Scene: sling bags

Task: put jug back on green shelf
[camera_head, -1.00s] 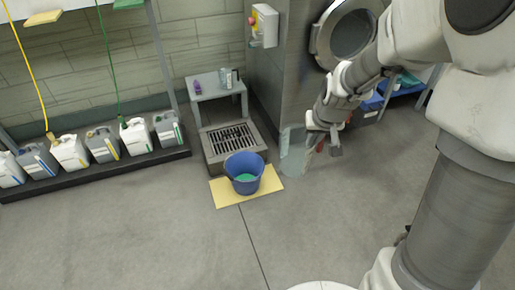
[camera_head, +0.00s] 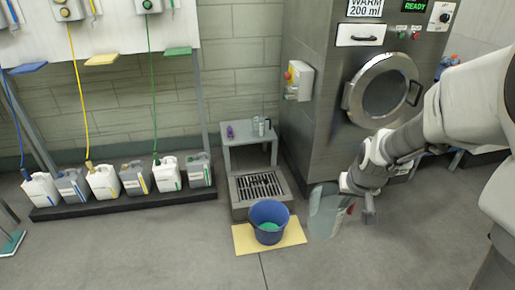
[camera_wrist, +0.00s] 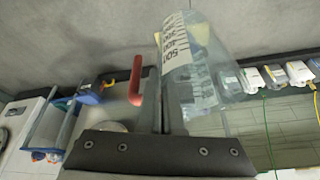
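The jug (camera_head: 325,212) is clear, with a printed scale and a red handle. It hangs just off the lower front of the steel machine in the head view. My gripper (camera_head: 352,204) is shut on it at its handle side. In the wrist view the jug (camera_wrist: 215,65) extends from the fingers (camera_wrist: 160,98), with the red handle (camera_wrist: 137,80) beside them. The exact contact is partly hidden. The green shelf (camera_head: 178,51) is a small ledge on the back wall panel at upper left, far from my gripper, with nothing on it.
A blue bucket (camera_head: 268,222) with green liquid stands on a yellow mat (camera_head: 243,238) by a floor grate (camera_head: 261,187). A grey stool (camera_head: 248,139) holds small items. Several canisters line a black plinth (camera_head: 125,202). Front floor is clear.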

